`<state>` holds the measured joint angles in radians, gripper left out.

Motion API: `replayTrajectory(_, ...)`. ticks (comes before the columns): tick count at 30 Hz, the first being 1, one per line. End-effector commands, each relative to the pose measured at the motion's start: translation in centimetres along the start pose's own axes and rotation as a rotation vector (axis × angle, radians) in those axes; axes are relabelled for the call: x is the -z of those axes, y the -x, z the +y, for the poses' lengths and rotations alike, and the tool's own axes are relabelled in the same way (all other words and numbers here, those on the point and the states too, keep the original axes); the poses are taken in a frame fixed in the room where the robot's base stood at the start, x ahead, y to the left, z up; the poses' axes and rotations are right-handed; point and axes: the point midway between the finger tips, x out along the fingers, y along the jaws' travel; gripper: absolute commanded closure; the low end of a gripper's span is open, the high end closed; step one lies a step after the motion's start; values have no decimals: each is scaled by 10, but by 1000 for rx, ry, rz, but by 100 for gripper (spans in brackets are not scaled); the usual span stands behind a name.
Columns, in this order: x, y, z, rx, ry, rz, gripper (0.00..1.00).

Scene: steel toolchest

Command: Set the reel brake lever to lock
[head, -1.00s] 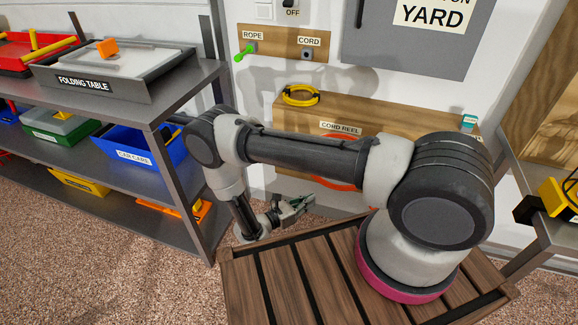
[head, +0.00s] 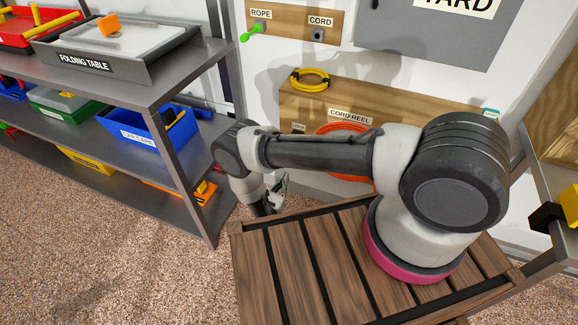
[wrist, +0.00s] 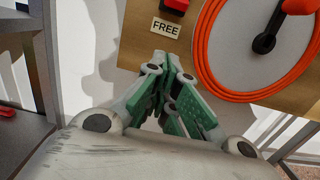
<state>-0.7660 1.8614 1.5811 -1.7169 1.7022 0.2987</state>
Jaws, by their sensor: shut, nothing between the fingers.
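The orange cord reel (head: 345,129) is on the wooden board below the CORD REEL label (head: 350,116), partly hidden behind my arm. In the wrist view its orange coil (wrist: 205,50) and black crank (wrist: 264,43) show at the upper right. A FREE label (wrist: 165,28) is on the board left of the coil. A red part (wrist: 175,5), perhaps the brake lever, is just above that label, cut by the top edge. My gripper (wrist: 168,62) is shut and empty, apart from the red part and below the label in the picture. It also shows in the head view (head: 281,183).
A steel shelf (head: 190,150) with bins stands on the left. A yellow hose coil (head: 310,79) is on top of the board. ROPE and CORD hooks (head: 318,35) are above. A slatted wooden deck (head: 290,260) lies in front of the wall.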

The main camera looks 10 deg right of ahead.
Motion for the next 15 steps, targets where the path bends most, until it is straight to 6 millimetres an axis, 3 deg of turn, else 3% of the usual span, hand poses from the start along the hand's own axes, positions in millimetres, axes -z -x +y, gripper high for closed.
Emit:
replayTrajectory(5, 0, -27, -2, 7, -1, 0, 100)
replayTrajectory(15, 0, -99, -2, 7, -1, 0, 100)
